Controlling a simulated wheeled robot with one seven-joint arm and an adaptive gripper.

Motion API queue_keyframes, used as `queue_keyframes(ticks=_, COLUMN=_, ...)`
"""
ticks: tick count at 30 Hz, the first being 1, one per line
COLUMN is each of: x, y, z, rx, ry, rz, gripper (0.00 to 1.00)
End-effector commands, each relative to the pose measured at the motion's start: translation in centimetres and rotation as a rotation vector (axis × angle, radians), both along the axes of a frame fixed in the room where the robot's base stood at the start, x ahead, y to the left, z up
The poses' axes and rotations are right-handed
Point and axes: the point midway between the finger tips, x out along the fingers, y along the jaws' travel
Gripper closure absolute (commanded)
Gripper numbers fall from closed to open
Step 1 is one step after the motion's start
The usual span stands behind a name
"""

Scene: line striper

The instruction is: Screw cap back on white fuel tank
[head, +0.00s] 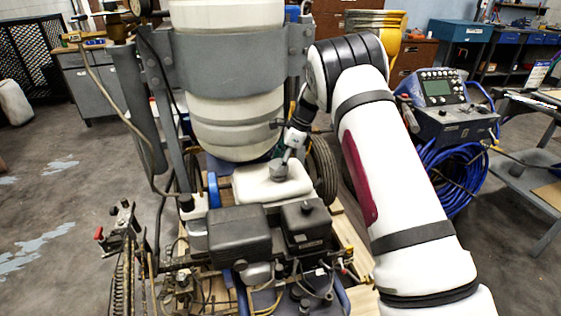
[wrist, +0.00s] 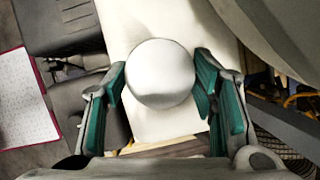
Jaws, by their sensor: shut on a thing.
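The white fuel tank (head: 262,187) sits on the machine behind the black engine parts. It also shows in the wrist view (wrist: 165,125) as a pale surface under the cap. The round, light grey-white cap (wrist: 160,74) is between the two teal-padded fingers of my gripper (wrist: 162,85). My gripper is shut on the cap, one finger at each side of it. In the head view my gripper (head: 286,153) reaches down from the right over the tank's top. The cap hides the tank's opening, and I cannot tell whether its threads are engaged.
A large cream vessel (head: 235,115) in a grey metal band hangs just behind and above the tank. Black engine covers (head: 238,235) stand in front. A wheel (head: 322,170) is close on the right. A blue hose coil (head: 450,170) is farther right. Open floor lies left.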

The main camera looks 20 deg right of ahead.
Motion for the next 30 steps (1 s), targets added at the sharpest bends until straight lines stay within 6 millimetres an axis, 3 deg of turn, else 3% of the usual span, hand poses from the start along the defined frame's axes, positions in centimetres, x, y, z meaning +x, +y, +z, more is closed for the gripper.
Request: queue_keyframes(ticks=30, x=0.0, y=0.0, z=-1.4, rx=0.000, ry=0.000, rz=0.000, gripper=0.80)
